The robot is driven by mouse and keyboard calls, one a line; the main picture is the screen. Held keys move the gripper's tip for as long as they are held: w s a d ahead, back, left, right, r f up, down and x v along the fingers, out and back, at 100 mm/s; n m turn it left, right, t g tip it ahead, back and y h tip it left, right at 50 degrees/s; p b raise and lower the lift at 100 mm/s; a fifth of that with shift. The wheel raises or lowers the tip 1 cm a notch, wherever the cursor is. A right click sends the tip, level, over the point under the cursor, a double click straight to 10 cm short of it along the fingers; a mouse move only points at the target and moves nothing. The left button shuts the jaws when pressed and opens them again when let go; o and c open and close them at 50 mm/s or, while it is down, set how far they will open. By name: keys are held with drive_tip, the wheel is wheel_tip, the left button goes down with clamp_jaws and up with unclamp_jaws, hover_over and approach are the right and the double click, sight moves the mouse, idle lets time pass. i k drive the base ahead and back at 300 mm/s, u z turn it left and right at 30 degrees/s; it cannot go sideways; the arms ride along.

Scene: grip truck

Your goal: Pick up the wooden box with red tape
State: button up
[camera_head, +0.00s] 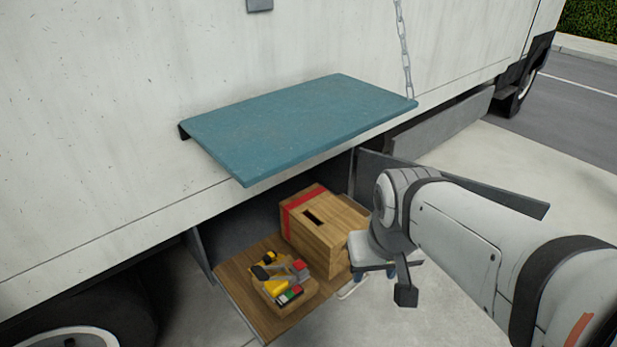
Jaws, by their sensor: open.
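The wooden box with red tape (309,235) stands on a wooden shelf board (232,284) in the truck's open lower compartment. A red strip runs over its left end, and its top has a dark slot. My gripper (362,273) is at the right end of the box, mostly hidden behind my wrist. It is open. Whether it touches the box cannot be told from this view.
A smaller wooden box (272,287) with yellow, red and green items sits on the board, left of the taped box. A teal fold-down shelf (300,125), hung by a chain (403,50), overhangs the compartment. An open grey door panel (470,187) lies behind my arm.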

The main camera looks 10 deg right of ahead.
sight(317, 224)
drive_tip(key=u, duration=2.85)
drive_tip(key=k, duration=1.8)
drive_tip(key=z, duration=1.6)
drive_tip(key=i, duration=1.15)
drive_tip(key=z, duration=0.05)
